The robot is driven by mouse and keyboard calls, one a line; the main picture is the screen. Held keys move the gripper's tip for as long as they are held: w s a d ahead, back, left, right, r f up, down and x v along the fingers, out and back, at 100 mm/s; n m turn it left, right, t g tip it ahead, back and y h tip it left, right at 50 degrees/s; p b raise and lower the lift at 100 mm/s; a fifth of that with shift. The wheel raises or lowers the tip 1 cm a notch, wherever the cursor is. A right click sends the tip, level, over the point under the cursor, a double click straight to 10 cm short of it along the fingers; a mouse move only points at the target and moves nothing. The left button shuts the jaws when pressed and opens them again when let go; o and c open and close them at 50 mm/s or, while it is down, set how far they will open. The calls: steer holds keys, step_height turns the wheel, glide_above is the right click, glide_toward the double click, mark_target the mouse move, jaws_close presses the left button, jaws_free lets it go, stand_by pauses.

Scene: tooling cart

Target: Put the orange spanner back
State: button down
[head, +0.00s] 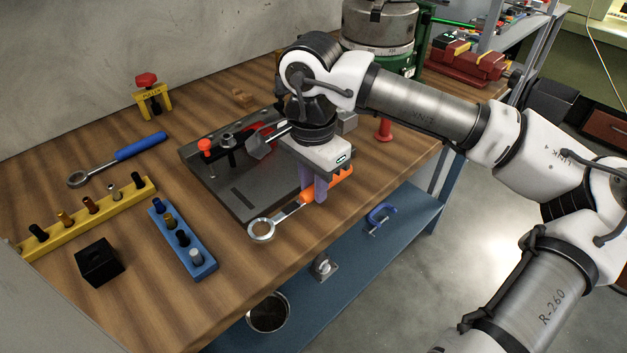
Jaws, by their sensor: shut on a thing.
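The orange spanner (327,190) has an orange handle and a metal ring end. My gripper (314,193) is shut on it around the handle's left part, near where the metal shank begins. The ring end points left and toward the front edge of the wooden bench. The handle reaches right, beside the dark metal plate. I cannot tell whether the spanner touches the bench or is held just above it. A similar spanner with a blue handle (140,146) lies on the bench at the left.
A yellow rack (75,225) and a blue rack (172,232), both holding pegs, stand at the left near a black block (99,262). The dark plate (222,181) carries a red-knobbed clamp. A blue lower shelf (290,308) holds a bucket (268,313). Bare bench lies around the blue spanner.

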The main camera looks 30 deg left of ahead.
steer(key=shift+f+b, duration=1.15)
steer(key=shift+b, duration=0.05)
steer(key=c, duration=1.2)
jaws_free()
steer(key=shift+r, duration=0.1)
